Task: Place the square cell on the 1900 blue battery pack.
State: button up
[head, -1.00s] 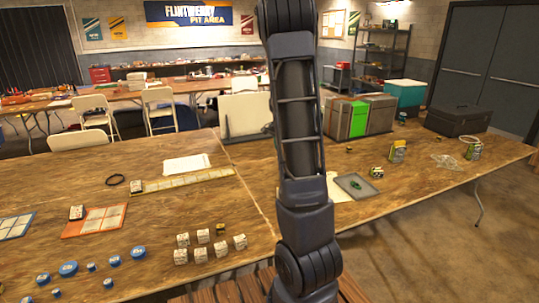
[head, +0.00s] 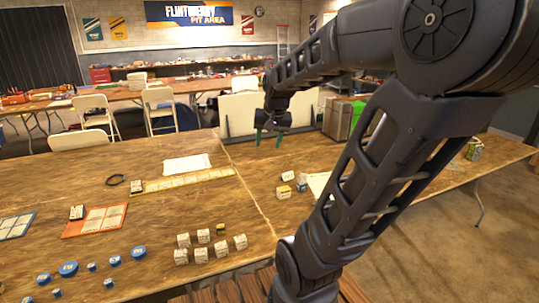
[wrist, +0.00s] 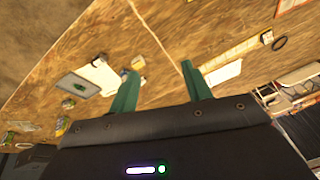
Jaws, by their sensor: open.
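My gripper (head: 269,139) hangs in the air above the far part of the table, its two green fingers apart with nothing between them. The fingers (wrist: 160,72) also show in the wrist view. A blue-edged pack (head: 14,226) with pale cells lies flat at the left edge of the table; its print is unreadable. White, printed cube-like cells (head: 183,240) stand in rows at the front. I cannot tell which piece is the square cell.
Blue round pieces (head: 68,269) lie at front left. A yellow strip pack (head: 185,181), a black ring (head: 115,180) and a white sheet (head: 187,164) lie farther back. Small yellow-and-white boxes (head: 284,192) stand near my arm. Bare wood lies between these groups.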

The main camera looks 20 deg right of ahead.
jog(key=s+a+n, duration=0.3)
jog(key=s+a, duration=0.1)
jog(key=s, duration=0.6)
jog(key=shift+s+r+n+t, duration=0.15)
jog(key=shift+s+n+t, duration=0.05)
jog(key=shift+n+t, duration=0.2)
